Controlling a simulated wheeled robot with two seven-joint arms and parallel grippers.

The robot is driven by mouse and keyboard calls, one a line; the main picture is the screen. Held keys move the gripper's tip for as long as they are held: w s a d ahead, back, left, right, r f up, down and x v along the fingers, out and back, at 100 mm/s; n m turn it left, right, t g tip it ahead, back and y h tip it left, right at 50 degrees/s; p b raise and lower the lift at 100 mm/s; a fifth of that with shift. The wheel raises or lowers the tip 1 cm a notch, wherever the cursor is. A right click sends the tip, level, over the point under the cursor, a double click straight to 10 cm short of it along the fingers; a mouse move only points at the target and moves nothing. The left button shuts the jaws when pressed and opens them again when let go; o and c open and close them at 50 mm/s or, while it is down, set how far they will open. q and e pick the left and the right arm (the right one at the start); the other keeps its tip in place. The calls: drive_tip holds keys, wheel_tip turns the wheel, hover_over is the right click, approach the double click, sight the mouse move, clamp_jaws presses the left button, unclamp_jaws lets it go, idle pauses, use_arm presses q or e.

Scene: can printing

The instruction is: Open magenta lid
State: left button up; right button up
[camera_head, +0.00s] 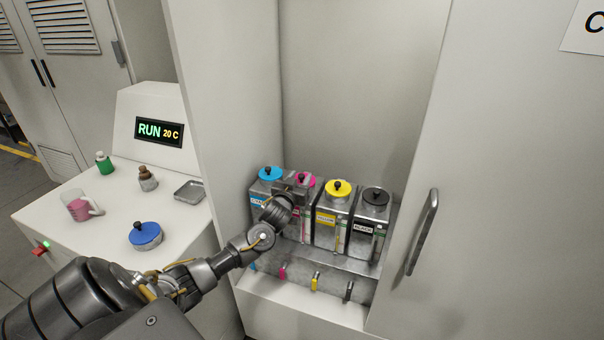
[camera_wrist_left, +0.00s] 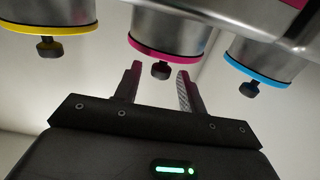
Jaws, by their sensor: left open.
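The magenta lid (camera_head: 311,181) with its dark knob sits on the second tank from the left, in a row of metal ink tanks. My left gripper (camera_head: 293,186) is over that tank and partly hides the lid and tank front. In the left wrist view, which looks upside down, the magenta lid (camera_wrist_left: 150,52) and its black knob (camera_wrist_left: 160,70) show at the fingertips. My left gripper (camera_wrist_left: 159,76) is open, with one finger on each side of the knob. A clear gap shows on both sides. My right gripper is not in view.
The cyan lid (camera_head: 270,173) is close on the left, the yellow lid (camera_head: 340,188) close on the right, then the black lid (camera_head: 376,196). The cabinet wall (camera_head: 222,130) and door handle (camera_head: 422,232) flank the recess. A counter (camera_head: 105,235) with a blue-lidded pot (camera_head: 146,236) stands left.

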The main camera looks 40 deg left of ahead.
use_arm(q)
drive_tip(key=shift+x, duration=1)
clamp_jaws()
